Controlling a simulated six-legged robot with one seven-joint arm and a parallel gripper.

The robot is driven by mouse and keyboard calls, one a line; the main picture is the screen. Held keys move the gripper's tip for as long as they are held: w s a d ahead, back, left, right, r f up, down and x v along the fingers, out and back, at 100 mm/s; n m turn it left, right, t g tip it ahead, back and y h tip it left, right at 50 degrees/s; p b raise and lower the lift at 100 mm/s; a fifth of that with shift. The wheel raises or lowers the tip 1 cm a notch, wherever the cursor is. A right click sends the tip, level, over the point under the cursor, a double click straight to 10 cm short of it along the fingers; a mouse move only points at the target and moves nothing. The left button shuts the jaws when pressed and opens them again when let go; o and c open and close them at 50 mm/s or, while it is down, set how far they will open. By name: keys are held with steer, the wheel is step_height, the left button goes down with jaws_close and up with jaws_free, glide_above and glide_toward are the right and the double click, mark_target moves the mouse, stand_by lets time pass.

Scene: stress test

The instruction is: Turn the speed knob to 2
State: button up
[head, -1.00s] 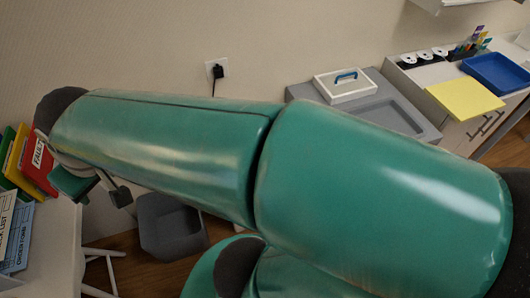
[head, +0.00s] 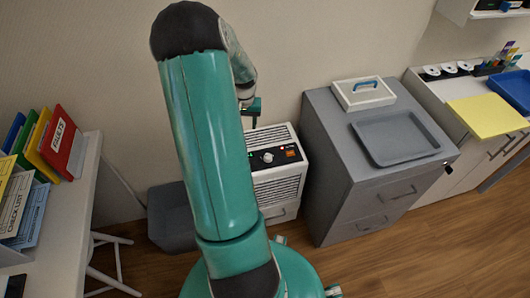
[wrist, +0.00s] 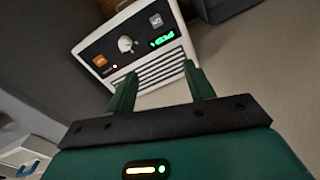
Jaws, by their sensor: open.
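The speed knob (wrist: 126,44) is a small light round knob on the dark control panel of a white appliance (head: 277,185). In the wrist view it lies between an orange switch (wrist: 100,61) and a green lit display (wrist: 162,41). The knob also shows in the head view (head: 267,157); its setting is too small to read. My gripper (wrist: 159,70) is open and empty, its two green fingers pointing toward the appliance, with the knob beyond the fingertips and toward the left one. In the head view my gripper is above the panel, partly hidden by my arm.
A grey cabinet (head: 326,150) bearing a grey tray (head: 394,138) and a white box (head: 363,95) stands right of the appliance. A grey bin (head: 170,222) is to its left. A white table (head: 62,235) with folders stands at far left. Wooden floor is open at right front.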

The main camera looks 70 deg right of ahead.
steer(key=m, duration=0.2)
glide_above(268, 156)
step_height(268, 156, down, 6)
steer(key=shift+g, duration=0.4)
step_height(268, 156, down, 14)
steer(key=shift+r, duration=0.1)
steer(key=shift+c, duration=0.2)
steer(key=c, duration=0.9)
